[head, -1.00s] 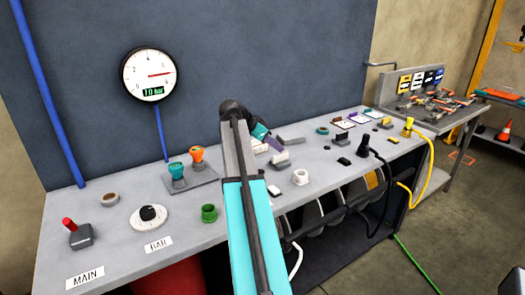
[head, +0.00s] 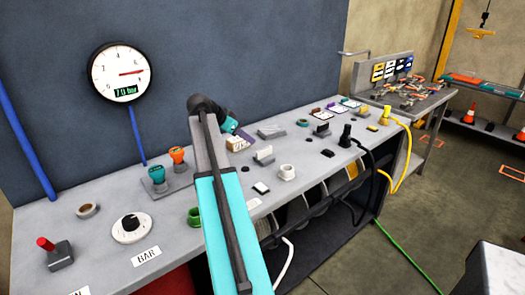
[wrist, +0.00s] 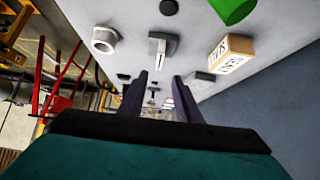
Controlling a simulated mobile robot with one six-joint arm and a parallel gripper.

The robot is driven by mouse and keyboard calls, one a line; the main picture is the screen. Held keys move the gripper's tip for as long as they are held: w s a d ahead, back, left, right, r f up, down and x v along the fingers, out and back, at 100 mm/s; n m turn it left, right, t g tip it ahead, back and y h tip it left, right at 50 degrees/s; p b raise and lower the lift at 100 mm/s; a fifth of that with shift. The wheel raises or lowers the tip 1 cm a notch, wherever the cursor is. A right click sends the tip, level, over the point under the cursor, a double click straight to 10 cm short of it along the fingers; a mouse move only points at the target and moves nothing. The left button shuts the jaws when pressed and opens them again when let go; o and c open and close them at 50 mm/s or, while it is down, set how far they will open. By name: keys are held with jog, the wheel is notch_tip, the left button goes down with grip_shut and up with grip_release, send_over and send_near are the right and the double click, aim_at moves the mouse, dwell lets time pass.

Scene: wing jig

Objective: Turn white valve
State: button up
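A small upright white handle on a grey base (head: 264,155) stands on the grey bench, right of my arm in the head view. It looks like the white valve, and also shows in the wrist view (wrist: 158,46), ahead of my fingers. A white ring-shaped fitting (head: 287,172) is close to it, also in the wrist view (wrist: 104,38). My gripper (wrist: 160,88) is open, its two dark fingers apart with nothing held between them. The fingers are short of the handle and not touching it. In the head view my arm hides the fingers.
A lettered box (head: 239,143) stands near the handle, with a green cup (head: 194,216) nearer the front. Teal (head: 157,173) and orange (head: 177,156) knobs are left of my arm. The gauge (head: 121,72) reads about 7. Black and yellow cables hang at right.

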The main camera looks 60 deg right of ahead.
aim_at(264, 150)
jog(key=p+x, duration=0.2)
jog(key=x, duration=1.1)
jog(key=shift+d+f+p, duration=0.1)
jog(key=shift+f+p, duration=0.15)
jog(key=shift+p, duration=0.1)
grip_shut()
